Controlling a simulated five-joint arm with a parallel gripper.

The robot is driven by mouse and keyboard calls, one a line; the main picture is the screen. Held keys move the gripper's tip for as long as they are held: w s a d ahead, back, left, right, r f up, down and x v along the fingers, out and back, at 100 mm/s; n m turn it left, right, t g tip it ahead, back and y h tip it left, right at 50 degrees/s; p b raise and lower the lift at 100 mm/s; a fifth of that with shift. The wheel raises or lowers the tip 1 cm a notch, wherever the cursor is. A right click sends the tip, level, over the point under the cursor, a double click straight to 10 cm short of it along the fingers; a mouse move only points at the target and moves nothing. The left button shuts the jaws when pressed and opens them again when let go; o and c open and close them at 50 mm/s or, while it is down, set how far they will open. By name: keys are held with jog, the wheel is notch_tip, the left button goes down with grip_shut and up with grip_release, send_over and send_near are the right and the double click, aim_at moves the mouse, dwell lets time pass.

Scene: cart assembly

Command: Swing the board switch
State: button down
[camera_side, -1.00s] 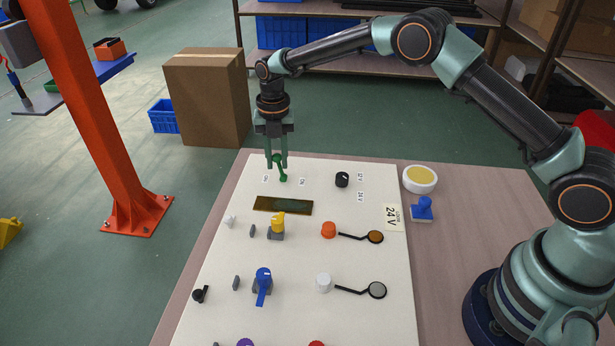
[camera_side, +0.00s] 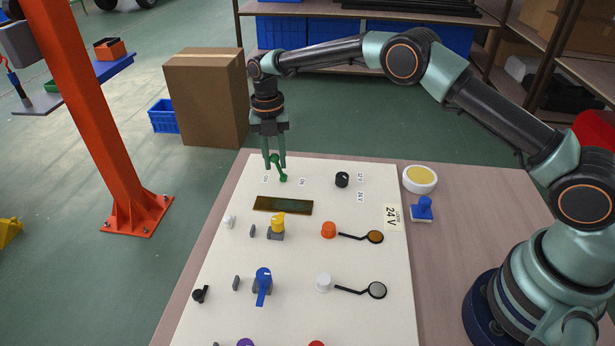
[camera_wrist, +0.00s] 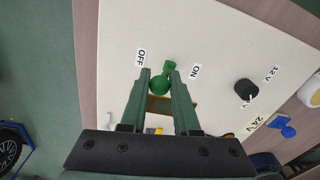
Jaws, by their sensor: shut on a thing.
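The green board switch (camera_side: 281,174) stands near the far edge of the white board (camera_side: 360,270), between two small labels. In the wrist view, the OFF label (camera_wrist: 141,58) is at left and the ON label (camera_wrist: 195,71) at right. My gripper (camera_side: 275,166) points down with its fingers around the green lever, shut on it. The lever tilts left from its base in the side view. In the wrist view the lever's round knob (camera_wrist: 158,86) shows between my fingertips, nearer the left one.
A dark strip (camera_side: 283,205), a yellow switch (camera_side: 278,222), a blue switch (camera_side: 263,284) and a black knob (camera_side: 342,180) are on the board. An orange cap (camera_side: 328,230) and a white cap (camera_side: 323,282) sit farther right. A yellow-topped round dish (camera_side: 420,178) stands right of the board.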

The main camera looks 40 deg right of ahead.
jog(key=shift+w+a, duration=0.15)
jog(key=shift+a, duration=0.15)
jog(key=c, duration=0.7)
grip_release()
jog(key=shift+o, duration=0.2)
jog(key=shift+d, duration=0.1)
notch_tip(320, 180, up, 12)
jog(key=shift+w, duration=0.35)
